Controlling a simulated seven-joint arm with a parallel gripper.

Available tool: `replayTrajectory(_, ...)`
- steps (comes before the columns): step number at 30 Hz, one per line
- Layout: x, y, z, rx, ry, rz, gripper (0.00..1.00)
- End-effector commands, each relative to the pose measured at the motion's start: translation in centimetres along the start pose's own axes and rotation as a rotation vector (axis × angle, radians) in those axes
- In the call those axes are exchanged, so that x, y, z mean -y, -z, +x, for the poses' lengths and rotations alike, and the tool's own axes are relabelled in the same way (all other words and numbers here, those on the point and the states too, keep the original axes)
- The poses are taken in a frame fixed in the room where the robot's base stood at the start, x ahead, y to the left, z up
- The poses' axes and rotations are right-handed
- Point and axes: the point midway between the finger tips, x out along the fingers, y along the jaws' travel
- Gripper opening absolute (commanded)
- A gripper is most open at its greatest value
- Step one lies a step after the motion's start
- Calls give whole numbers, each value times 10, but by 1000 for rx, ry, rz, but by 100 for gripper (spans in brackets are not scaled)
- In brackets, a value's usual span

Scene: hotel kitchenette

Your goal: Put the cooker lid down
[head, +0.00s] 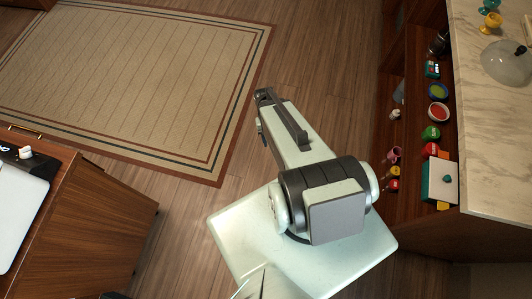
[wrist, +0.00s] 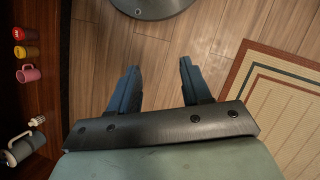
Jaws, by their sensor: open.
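A pale flat-topped appliance (head: 22,205) with a black front panel and a white knob (head: 25,152) sits on the wooden cabinet at the lower left of the head view, cut off by the edge. It may be the cooker; I cannot tell whether its lid is up or down. A clear dome-shaped piece (head: 505,62) lies on the marble counter at the right; I cannot tell whether it is a lid. My gripper (wrist: 159,65) is open and empty above the wooden floor, apart from both. Neither shows in the wrist view.
A marble counter (head: 482,140) runs along the right, with open shelves below holding bowls, boxes and a pink mug (wrist: 28,74). A wooden cabinet (head: 100,225) stands at lower left. A striped rug (head: 130,75) lies on the floor. The floor between is free.

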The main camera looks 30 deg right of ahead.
Motion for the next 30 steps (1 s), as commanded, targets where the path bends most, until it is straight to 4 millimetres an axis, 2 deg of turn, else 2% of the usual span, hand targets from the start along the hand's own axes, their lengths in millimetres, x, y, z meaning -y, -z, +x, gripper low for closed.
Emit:
replayTrajectory(1,11,-16,15,20,-11,-43,48)
replayTrajectory(6,37,-59,58,77,-43,-169,48)
replayTrajectory(12,52,-104,97,133,-75,-287,48)
replayTrajectory(15,54,-119,109,152,-86,-324,48)
replayTrajectory(21,56,-131,119,166,-96,-355,48)
replayTrajectory(30,56,-131,119,166,-95,-355,48)
